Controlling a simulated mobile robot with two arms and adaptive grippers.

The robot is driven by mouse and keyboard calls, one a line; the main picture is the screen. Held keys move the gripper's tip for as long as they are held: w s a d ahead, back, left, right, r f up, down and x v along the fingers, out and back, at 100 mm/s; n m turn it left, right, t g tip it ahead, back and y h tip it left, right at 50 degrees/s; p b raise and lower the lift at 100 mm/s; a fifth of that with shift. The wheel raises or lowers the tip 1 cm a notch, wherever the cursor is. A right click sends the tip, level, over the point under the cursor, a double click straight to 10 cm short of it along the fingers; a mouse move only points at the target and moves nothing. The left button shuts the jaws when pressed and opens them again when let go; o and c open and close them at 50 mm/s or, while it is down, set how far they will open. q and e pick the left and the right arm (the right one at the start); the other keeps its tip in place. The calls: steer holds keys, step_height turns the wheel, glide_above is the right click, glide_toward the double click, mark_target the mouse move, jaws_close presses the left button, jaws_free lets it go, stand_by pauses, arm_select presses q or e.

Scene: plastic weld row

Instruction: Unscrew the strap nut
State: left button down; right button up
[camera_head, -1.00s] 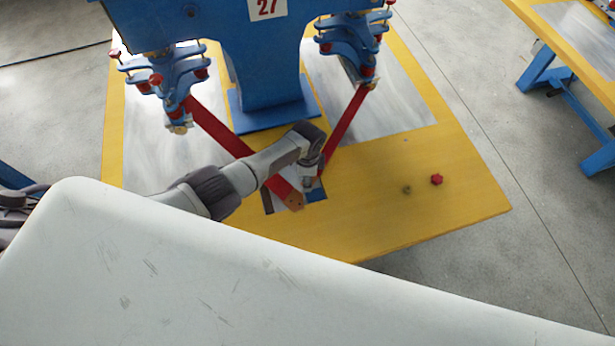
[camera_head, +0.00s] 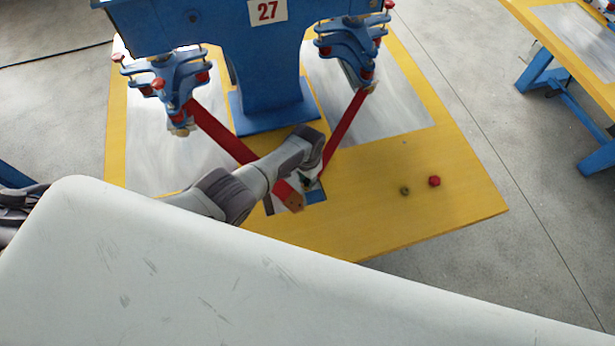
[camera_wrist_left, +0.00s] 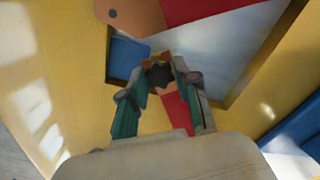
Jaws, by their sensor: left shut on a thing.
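A dark, lobed piece (camera_wrist_left: 160,75), which looks like the strap nut, sits between the fingertips of my left gripper in the left wrist view (camera_wrist_left: 163,72). A brown strap end shows around it. The gripper is shut on this piece. In the head view my left gripper (camera_head: 308,183) is small and partly hidden by my own wrist, and the nut cannot be made out. Two red straps, the left one (camera_head: 222,137) and the right one (camera_head: 345,130), run down to this spot. The left strap's brown end (camera_head: 294,203) lies beside the gripper. My right gripper is not in view.
A red knob (camera_head: 434,181) and a small olive ring-like part (camera_head: 405,191) lie on the yellow table (camera_head: 380,225), right of my gripper. The blue machine column (camera_head: 270,85) stands behind, with clamp heads on both sides. The table's right front is mostly clear.

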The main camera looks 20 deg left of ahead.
mark_target(308, 182)
arm_select(q)
steer(key=n, duration=0.4)
steer(key=shift+n, duration=0.4)
steer(key=shift+r+p, duration=1.25)
steer(key=shift+p, duration=0.15)
steer(key=shift+r, duration=1.25)
